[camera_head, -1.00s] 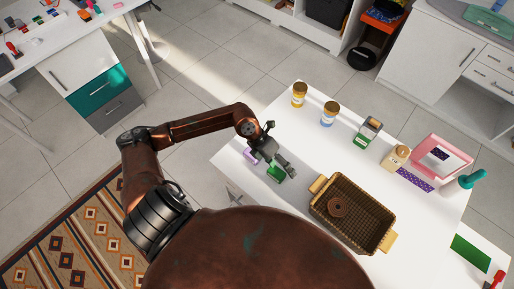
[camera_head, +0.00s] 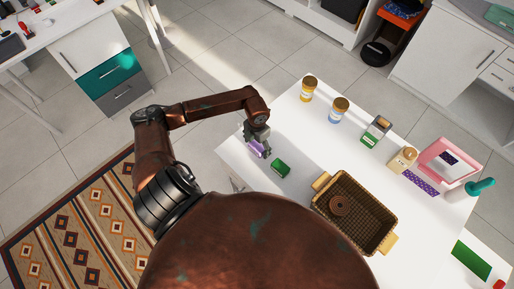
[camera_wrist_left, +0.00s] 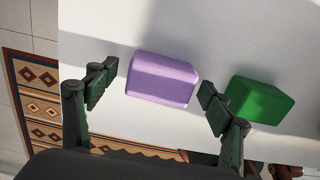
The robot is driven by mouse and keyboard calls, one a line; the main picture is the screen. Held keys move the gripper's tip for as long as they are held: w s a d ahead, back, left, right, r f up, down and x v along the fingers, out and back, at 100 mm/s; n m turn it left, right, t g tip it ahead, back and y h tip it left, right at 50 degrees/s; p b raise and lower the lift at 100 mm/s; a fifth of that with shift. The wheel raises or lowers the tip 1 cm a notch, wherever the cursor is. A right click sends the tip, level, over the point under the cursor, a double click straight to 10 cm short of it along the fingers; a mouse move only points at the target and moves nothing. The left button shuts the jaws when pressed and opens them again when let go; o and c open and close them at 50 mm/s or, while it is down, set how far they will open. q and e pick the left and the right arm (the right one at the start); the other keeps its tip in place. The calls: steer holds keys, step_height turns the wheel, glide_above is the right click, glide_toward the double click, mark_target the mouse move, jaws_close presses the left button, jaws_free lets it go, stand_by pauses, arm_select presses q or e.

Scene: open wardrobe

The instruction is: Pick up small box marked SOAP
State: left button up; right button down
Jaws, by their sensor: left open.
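A small purple box (camera_head: 256,149) lies near the table's left corner, partly hidden by my left gripper (camera_head: 260,143). In the left wrist view the purple box (camera_wrist_left: 162,79) shows between the two spread fingertips of my left gripper (camera_wrist_left: 157,93), just beyond them. The gripper is open and empty. I cannot tell how high it is above the table. A small green box (camera_head: 281,169) lies to the right of the purple one. In the left wrist view the green box (camera_wrist_left: 260,100) is just right of the right finger. I cannot read SOAP on either box. My right gripper is not in view.
The white table (camera_head: 300,135) also holds a brown basket (camera_head: 322,205) with a brown ring inside. Yellow (camera_head: 309,88) and blue-labelled (camera_head: 338,111) jars stand along the far edge, with a small green-and-dark box (camera_head: 376,132) and a pink-framed item (camera_head: 448,161) further right.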

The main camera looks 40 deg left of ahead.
arm_select(q)
steer(key=shift+f, duration=0.15)
steer(key=shift+c, duration=0.2)
steer(key=c, duration=1.2)
steer(key=shift+c, duration=0.2)
